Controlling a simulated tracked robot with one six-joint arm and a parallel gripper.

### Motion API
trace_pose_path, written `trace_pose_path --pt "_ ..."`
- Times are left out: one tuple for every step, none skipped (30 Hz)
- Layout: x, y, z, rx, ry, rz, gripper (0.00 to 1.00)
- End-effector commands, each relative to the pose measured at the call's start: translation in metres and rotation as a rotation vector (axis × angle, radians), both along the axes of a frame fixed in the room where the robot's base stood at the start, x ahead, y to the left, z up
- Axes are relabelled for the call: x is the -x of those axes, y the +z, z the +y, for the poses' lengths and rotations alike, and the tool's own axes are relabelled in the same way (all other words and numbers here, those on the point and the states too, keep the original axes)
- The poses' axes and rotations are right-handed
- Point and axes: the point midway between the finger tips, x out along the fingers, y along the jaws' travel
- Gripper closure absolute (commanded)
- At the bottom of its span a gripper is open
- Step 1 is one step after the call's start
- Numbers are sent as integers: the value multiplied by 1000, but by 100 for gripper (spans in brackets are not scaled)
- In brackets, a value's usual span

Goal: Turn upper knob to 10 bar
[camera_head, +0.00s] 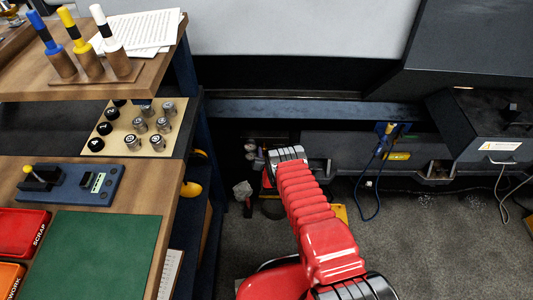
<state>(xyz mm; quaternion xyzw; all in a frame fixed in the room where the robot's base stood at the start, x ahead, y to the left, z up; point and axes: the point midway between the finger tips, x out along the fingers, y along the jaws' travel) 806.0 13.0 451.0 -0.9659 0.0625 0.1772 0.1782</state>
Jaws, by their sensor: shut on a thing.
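Two small round pale dials, which look like gauges (251,146), sit in the dark gap under the machine, left of the end of my red arm. My gripper (267,164) is small and dark there, beside and just below the dials, partly covered by my own wrist. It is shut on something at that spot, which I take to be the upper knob. The knob itself, its marks and the dial readings are hidden or too small to make out.
A bench (150,225) on the left holds a green mat (95,255), coloured trays and a panel of numbered knobs (130,127). A blue cable (372,180) hangs from the machine (345,150) right of my arm. The grey floor (430,245) at right is mostly clear.

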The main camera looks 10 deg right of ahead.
Motion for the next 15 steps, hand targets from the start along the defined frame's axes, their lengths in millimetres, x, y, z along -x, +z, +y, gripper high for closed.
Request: trace_pose_path --pt "-2 3 -4 -17 -7 -11 98" --pt "-2 3 -5 -25 -8 -13 98" --pt "-2 3 -5 -37 -8 -15 98" --pt "-2 3 -5 -43 -9 -16 98" --pt "-2 3 -5 -48 -9 -17 98" --pt "-2 3 -5 -54 -8 -19 98" --pt "-2 3 -5 -58 -9 -19 98" --pt "-2 3 -5 -61 -9 -20 98" --pt "-2 3 -5 -63 -9 -20 98" --pt "-2 3 -5 -64 -9 -21 98" --pt "-2 3 -6 -65 -10 -21 98" --pt "-2 3 -6 -65 -10 -21 98" --pt "-2 3 -6 -65 -10 -21 98" --pt "-2 3 -6 -65 -10 -21 98" --pt "-2 3 -6 -65 -10 -21 98"
